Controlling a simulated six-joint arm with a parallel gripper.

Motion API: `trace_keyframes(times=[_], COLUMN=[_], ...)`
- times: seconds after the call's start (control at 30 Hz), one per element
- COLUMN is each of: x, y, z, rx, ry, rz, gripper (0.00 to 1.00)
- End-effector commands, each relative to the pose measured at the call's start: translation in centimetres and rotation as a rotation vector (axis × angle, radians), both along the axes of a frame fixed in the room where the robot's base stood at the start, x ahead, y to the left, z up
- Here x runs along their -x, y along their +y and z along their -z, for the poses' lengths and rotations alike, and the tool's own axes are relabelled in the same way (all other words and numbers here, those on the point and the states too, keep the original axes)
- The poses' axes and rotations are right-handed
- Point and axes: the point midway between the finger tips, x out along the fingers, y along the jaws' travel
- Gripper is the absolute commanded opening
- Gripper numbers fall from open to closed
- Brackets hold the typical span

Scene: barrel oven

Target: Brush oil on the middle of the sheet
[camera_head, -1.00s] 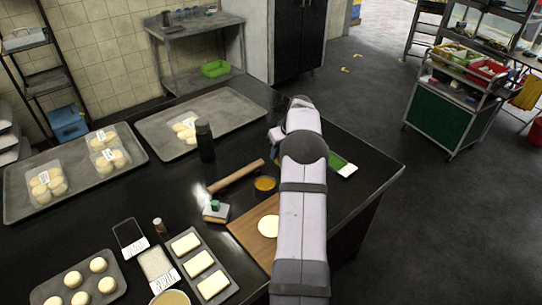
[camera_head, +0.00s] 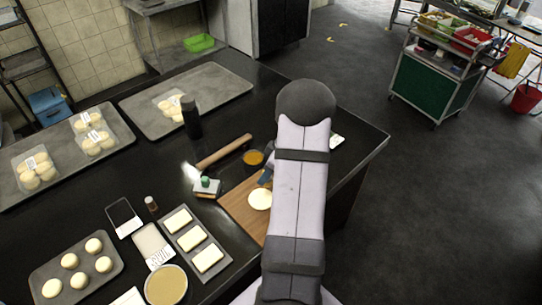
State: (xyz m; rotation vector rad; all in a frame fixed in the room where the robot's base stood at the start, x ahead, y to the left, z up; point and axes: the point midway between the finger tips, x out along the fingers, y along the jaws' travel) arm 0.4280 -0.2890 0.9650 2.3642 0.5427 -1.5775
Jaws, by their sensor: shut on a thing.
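The sheet is a pale round of dough (camera_head: 260,200) lying flat on a wooden board (camera_head: 237,206). A small bowl of amber oil (camera_head: 252,158) stands just beyond the board. My gripper (camera_head: 266,177) shows only as a small blue-grey part at the left edge of my arm, over the board's far part and close to the sheet's far edge. It is shut on the brush, which my arm and gripper mostly hide. I cannot tell whether the bristles touch the sheet.
A rolling pin (camera_head: 223,151) and a green-knobbed tool (camera_head: 206,186) lie left of the bowl. A tray of dough slabs (camera_head: 192,243) is left of the board. A white-ended item (camera_head: 337,141) lies right of my arm.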

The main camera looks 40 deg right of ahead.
Motion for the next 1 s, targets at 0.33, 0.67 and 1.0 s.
trace_keyframes(times=[0.33,0.67,1.0], x=[0.2,0.3,0.3], y=[1.1,1.1,1.1], z=[0.0,0.2,2.1], rx=[0.002,0.002,0.002], ry=[0.0,0.0,0.0], rz=[-0.476,-0.517,-0.515], gripper=[0.1,0.1,0.1])
